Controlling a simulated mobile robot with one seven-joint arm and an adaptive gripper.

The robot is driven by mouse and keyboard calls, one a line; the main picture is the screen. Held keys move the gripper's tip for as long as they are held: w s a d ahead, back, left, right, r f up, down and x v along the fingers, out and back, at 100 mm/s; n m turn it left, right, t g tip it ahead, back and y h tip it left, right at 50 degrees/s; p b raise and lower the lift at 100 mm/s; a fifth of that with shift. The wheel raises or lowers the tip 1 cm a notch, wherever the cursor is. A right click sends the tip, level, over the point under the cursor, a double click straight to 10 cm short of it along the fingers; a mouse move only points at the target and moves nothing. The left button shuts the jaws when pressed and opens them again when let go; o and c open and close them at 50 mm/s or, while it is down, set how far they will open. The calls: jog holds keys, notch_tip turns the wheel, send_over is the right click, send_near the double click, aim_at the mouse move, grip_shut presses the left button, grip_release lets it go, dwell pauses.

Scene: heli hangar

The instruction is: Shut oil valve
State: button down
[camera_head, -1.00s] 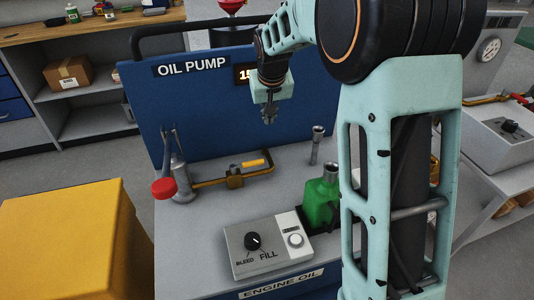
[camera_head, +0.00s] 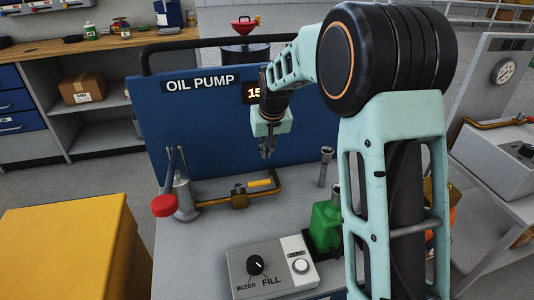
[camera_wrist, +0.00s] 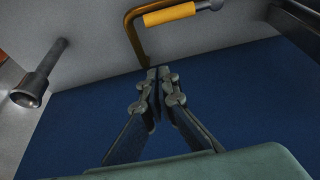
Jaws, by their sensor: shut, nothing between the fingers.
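The oil pump cart has a blue back panel (camera_head: 200,130) marked OIL PUMP. On its grey top, a brass-coloured pipe with a yellow-handled valve lever (camera_head: 260,183) stands near the panel, and the handle lies roughly along the pipe. The lever also shows at the top of the wrist view (camera_wrist: 170,14). My gripper (camera_head: 267,154) points down above the cart top, behind and above the lever. Its fingertips (camera_wrist: 152,80) are together and empty, apart from the lever. A red-ended metal fitting (camera_head: 165,205) sits at the pipe's left end.
A control box (camera_head: 270,268) with a BLEED/FILL knob stands at the cart's front. A green bottle (camera_head: 326,228) and an upright metal nozzle (camera_head: 325,167) stand right of the lever. A yellow box (camera_head: 70,245) is at the left. A workbench (camera_head: 90,45) is behind.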

aim_at(254, 186)
notch_tip(254, 186, down, 7)
jog(key=s+b, duration=0.1)
jog(key=b, duration=0.1)
jog(key=shift+s+d+b, duration=0.15)
jog(key=shift+s+b, duration=0.2)
jog(key=shift+b, duration=0.05)
jog(key=shift+s, duration=0.1)
